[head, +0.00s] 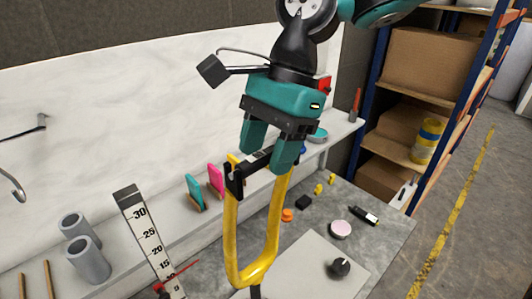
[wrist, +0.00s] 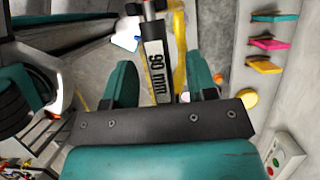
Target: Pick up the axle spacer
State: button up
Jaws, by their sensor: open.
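The axle spacer, a black bar (head: 259,160), lies across the top of an upright yellow fork (head: 231,235), between its two prongs. In the wrist view the spacer (wrist: 155,68) carries a white label reading "90 mm". My gripper (head: 270,147) is open just above the spacer. In the wrist view the spacer shows between its two teal fingers (wrist: 162,82), with gaps on both sides. The right finger hides part of the spacer's right end in the head view, and I cannot tell how deep the spacer sits between the fingers.
A tall ruler gauge (head: 146,237) and grey cylinders (head: 88,262) stand left of the fork. Teal (head: 194,192) and pink (head: 215,179) pieces stand on the wall ledge. A black knob (head: 339,268) and a pink-topped tin (head: 340,229) sit to the right. Shelving (head: 449,75) stands at the right.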

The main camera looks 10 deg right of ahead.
grip_shut()
dwell(0.3)
